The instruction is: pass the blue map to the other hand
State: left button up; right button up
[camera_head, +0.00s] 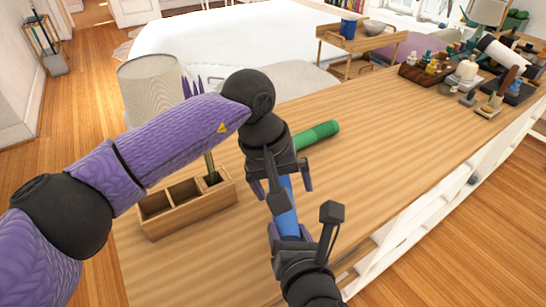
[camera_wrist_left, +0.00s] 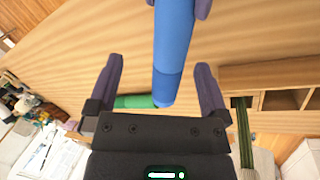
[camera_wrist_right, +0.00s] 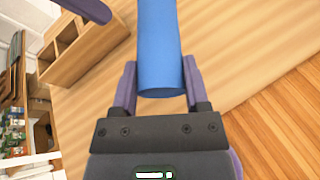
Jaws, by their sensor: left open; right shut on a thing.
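The blue map (camera_head: 287,207) is a rolled tube held in the air between my two grippers, above the wooden table. My right gripper (camera_head: 288,231) is shut on its lower part; in the right wrist view the map (camera_wrist_right: 160,45) sits between the two fingers. My left gripper (camera_head: 283,187) is open around the other end. In the left wrist view that end of the map (camera_wrist_left: 172,60) lies between the spread fingers, with a gap on each side. The left gripper hides part of the map in the head view.
A green roll (camera_head: 318,134) lies on the table (camera_head: 395,130) behind the grippers. A wooden compartment box (camera_head: 195,213) stands left of them, below my left arm. A lamp (camera_head: 150,90) stands further back. Bottles and a dark wooden tray (camera_head: 420,78) crowd the far right end. The table's middle right is clear.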

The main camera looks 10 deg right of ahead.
pick_arm(q)
jog(key=x, duration=0.4)
jog(key=shift+d+f, duration=0.1)
jog(key=shift+f, duration=0.2)
jog(key=shift+s+d+r, duration=0.1)
jog(key=shift+s+d, duration=0.05)
jog(key=c, duration=1.3)
pick_arm(e)
jog(key=shift+o, duration=0.3)
jog(key=shift+a, duration=0.1)
pick_arm(q)
jog(key=shift+c, duration=0.2)
pick_arm(e)
jog(key=o, duration=1.3)
